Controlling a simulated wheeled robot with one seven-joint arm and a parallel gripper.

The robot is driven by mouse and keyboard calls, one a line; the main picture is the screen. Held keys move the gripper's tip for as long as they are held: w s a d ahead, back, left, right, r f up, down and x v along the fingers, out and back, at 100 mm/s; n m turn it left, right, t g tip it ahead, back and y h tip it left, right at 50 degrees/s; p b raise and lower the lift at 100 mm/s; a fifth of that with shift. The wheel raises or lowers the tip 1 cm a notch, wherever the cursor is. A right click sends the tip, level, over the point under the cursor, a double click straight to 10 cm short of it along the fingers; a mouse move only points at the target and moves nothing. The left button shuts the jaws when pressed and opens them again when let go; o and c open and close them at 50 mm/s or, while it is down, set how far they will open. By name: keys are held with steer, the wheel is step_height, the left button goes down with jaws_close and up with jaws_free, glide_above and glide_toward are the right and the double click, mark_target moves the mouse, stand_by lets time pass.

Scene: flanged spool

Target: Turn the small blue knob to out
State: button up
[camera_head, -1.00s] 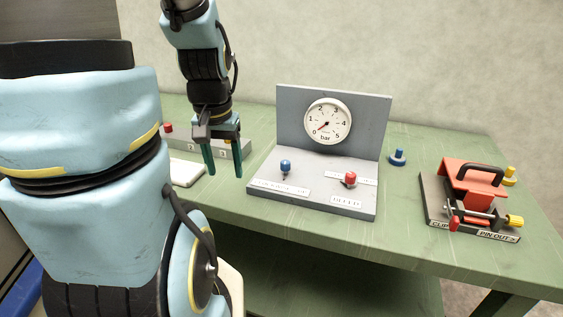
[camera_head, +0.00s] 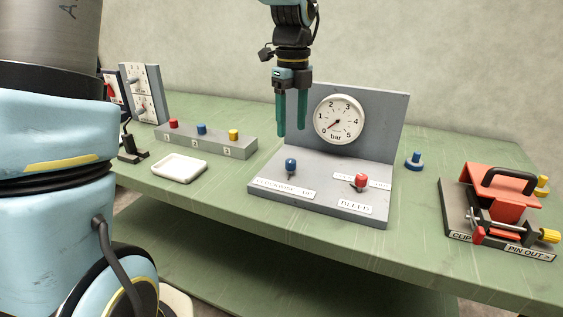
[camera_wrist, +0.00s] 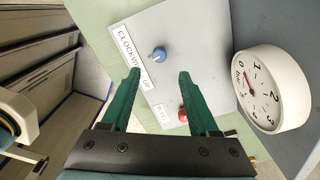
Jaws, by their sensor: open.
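The small blue knob (camera_head: 291,163) stands on the flat base of a grey gauge panel (camera_head: 328,167), behind a label that seems to read "CLOCKWISE: UP". It also shows in the wrist view (camera_wrist: 159,53), beyond and between my fingertips. My gripper (camera_head: 291,131) points down above the blue knob, with its two green fingers apart and empty. In the wrist view my gripper (camera_wrist: 160,76) is open and apart from the knob. No "out" mark is readable by the blue knob.
A red knob (camera_head: 361,180) with a "BLEED" label sits right of the blue one. A round bar gauge (camera_head: 339,119) stands behind, needle near zero. A blue flanged piece (camera_head: 414,161), a red clamp (camera_head: 497,190), a white tray (camera_head: 179,168) and a button box (camera_head: 206,142) flank the panel.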

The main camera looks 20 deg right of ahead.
mark_target(290, 160)
step_height(290, 160, down, 10)
steer(key=shift+f+p, duration=0.2)
steer(key=shift+p, duration=0.2)
jaws_close()
stand_by(0.5)
